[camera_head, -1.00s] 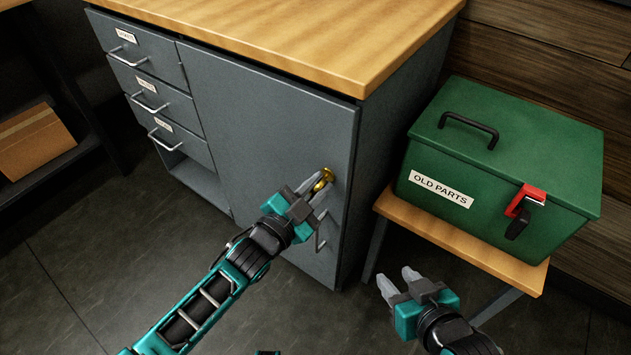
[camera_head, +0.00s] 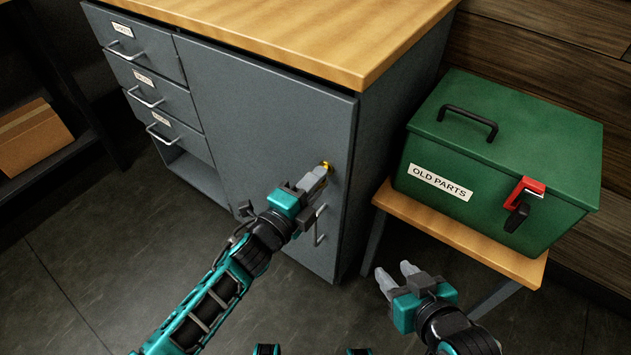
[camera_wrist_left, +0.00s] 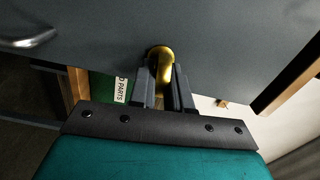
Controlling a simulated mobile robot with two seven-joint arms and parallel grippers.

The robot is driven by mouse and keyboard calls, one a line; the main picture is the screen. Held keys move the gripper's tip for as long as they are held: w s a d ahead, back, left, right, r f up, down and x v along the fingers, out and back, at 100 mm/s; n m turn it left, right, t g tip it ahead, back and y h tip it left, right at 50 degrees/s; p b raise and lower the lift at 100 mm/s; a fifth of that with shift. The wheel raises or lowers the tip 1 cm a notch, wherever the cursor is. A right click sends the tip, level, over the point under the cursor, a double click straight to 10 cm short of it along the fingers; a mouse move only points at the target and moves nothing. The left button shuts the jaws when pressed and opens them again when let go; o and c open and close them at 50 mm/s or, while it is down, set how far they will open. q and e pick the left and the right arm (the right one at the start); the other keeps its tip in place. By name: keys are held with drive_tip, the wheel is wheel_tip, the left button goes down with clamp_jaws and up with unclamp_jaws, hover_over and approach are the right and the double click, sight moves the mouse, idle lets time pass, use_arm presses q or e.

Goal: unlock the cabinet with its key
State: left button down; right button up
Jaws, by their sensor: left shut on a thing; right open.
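The grey cabinet (camera_head: 262,125) has a closed door with a brass lock (camera_head: 326,166) near its right edge, above a bar handle (camera_head: 319,228). My left gripper (camera_head: 318,177) is at the lock, its fingers shut on the brass key (camera_wrist_left: 163,72). In the left wrist view the key's rounded gold part shows between the fingers, against the door face. How deep the key sits in the lock is hidden. My right gripper (camera_head: 395,277) is open and empty, low in front of the small wooden stand.
A green box (camera_head: 500,150) labelled OLD PARTS, with a red latch (camera_head: 524,192), stands on the wooden stand (camera_head: 455,232) right of the cabinet. Drawers (camera_head: 150,90) with handles are on the cabinet's left. A cardboard box (camera_head: 32,135) lies on a shelf at far left.

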use_arm(q)
drive_tip(key=shift+m, duration=0.6)
drive_tip(key=c, duration=1.2)
unclamp_jaws()
drive_tip(key=shift+o, duration=0.2)
drive_tip(key=p+v, duration=0.2)
drive_tip(key=v, duration=1.1)
